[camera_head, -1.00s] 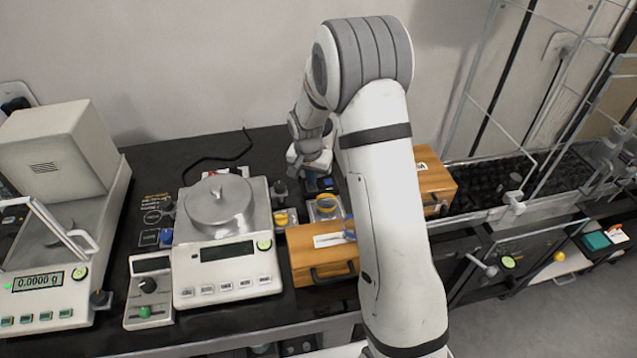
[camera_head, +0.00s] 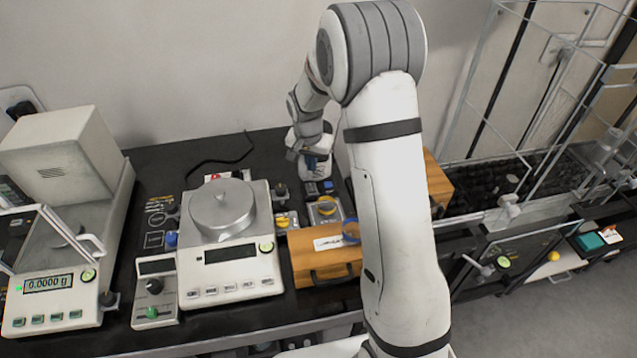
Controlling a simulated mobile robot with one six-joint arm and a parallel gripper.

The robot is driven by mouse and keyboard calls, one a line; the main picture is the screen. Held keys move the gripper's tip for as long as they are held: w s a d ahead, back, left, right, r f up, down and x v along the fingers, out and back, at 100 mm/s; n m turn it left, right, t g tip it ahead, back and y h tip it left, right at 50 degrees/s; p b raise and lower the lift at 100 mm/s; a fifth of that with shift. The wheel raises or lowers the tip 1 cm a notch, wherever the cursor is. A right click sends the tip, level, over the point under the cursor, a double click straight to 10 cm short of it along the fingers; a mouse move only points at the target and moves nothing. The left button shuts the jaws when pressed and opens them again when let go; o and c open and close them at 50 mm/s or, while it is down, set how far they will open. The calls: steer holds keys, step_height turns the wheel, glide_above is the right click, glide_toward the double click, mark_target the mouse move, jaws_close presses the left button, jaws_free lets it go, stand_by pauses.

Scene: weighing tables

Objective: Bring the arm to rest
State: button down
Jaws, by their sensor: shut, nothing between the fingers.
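My arm (camera_head: 392,190) rises from the bottom of the head view, bends at a grey elbow near the top, and reaches down to the left over the black table (camera_head: 150,188). My gripper (camera_head: 316,166) is at the end of the arm, above the back part of the table, behind the wooden box. It is shut with nothing visible in it. Its fingertips are small and partly hard to make out here.
A balance with a round metal lid (camera_head: 222,207) stands left of my gripper. A wooden box (camera_head: 320,255) is in front of it. A boxy analytical balance (camera_head: 60,170) is at far left. A wire-frame rack (camera_head: 530,130) stands at right.

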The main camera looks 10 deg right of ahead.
stand_by(0.4)
steer(key=s+d+r+n, duration=0.2)
steer(key=s+r+n, duration=0.1)
steer(key=s+r, duration=1.1)
steer(key=s+r+n+t, duration=0.1)
steer(key=s+r+n, duration=0.2)
steer(key=s, duration=1.4)
steer(key=shift+d+r+t+y, duration=0.2)
steer(key=shift+r+t+y, duration=0.1)
steer(key=shift+y, duration=0.1)
steer(key=shift+w, duration=0.15)
steer(key=w+f+b, duration=0.1)
steer(key=w+f, duration=0.2)
steer(key=w, duration=0.6)
steer(key=w+a+f+b, duration=0.1)
steer(key=w+f, duration=0.3)
steer(key=w, duration=0.5)
steer(key=w+a+f+b, duration=0.1)
steer(key=w+f, duration=0.3)
steer(key=w, duration=0.6)
steer(key=shift+a+f+b, duration=0.15)
steer(key=shift+f+b, duration=0.05)
steer(key=shift+b, duration=0.25)
steer(key=shift+f, duration=0.1)
